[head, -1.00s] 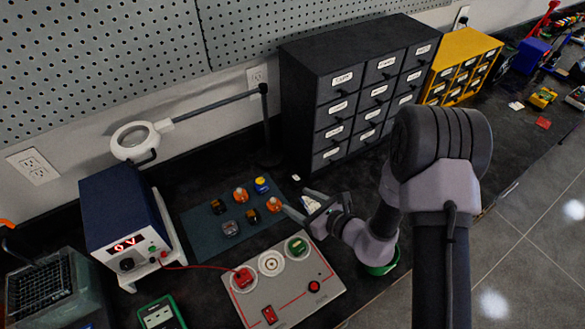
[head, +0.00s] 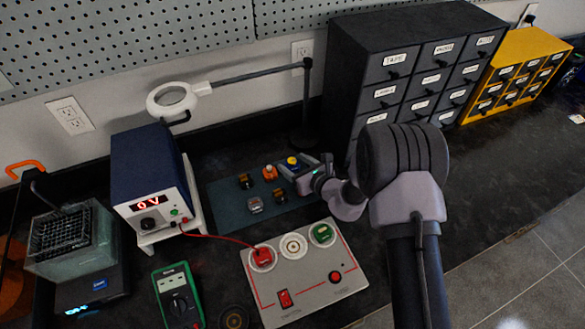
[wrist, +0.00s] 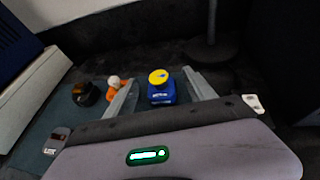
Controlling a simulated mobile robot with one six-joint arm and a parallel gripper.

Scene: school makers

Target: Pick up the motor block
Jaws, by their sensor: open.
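Several small blocks sit on a dark teal mat (head: 228,200). One is a blue block with a round yellow top (head: 292,161), at the mat's far right; I take it as the motor block, though its label is too small to read. My gripper (head: 297,166) is open and low over the mat's right side. In the wrist view the blue block (wrist: 161,90) stands upright between the two spread fingers (wrist: 160,80), a little ahead of the palm. Whether either finger touches it I cannot tell. My gripper partly hides it in the head view.
An orange block with a white top (wrist: 114,86) stands just left of the left finger. Dark drawers (head: 365,60) and a magnifier lamp post (head: 306,105) rise behind. A grey panel (head: 300,275) with red and green blocks lies in front, a power supply (head: 150,180) left.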

